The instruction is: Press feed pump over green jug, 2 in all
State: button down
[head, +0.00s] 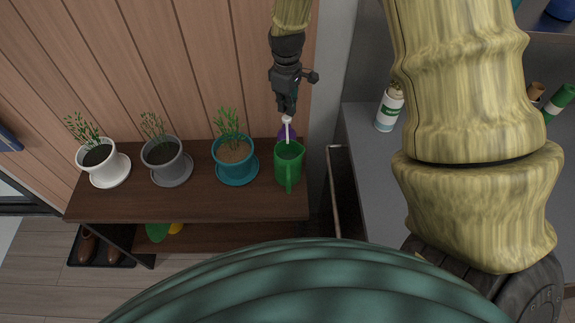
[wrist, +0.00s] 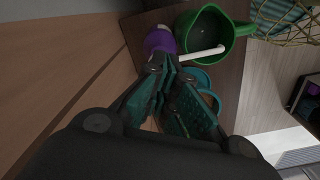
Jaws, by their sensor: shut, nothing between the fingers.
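The feed pump is a purple bottle (head: 281,133) with a white head and spout (head: 287,121), at the right end of the dark wooden bench. In the wrist view its purple body (wrist: 160,40) shows beside the fingertips, and the white spout (wrist: 204,52) reaches over the green jug (wrist: 238,28). The green jug (head: 290,171) stands in front of the pump, handle towards me. My gripper (head: 287,113) is shut and empty, pointing down right at the pump's head. The fingers (wrist: 172,70) hide part of the head, so I cannot tell whether they touch.
Three potted plants stand left of the jug: a teal pot (head: 234,171), a grey pot (head: 167,170) and a white pot (head: 101,170). A wooden panel wall rises behind. A grey counter (head: 358,137) with a white bottle (head: 388,110) is at the right.

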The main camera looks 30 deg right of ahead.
aim_at(287, 117)
jog(key=shift+f+b, duration=0.6)
jog(key=shift+f, duration=1.15)
jog(key=shift+r, duration=0.1)
jog(key=shift+r+p, duration=1.5)
jog(key=shift+r, duration=0.15)
jog(key=shift+r, duration=0.1)
notch_tip(287, 117, up, 6)
jog(key=p, duration=0.4)
jog(key=shift+p, duration=0.4)
jog(key=shift+d, duration=0.1)
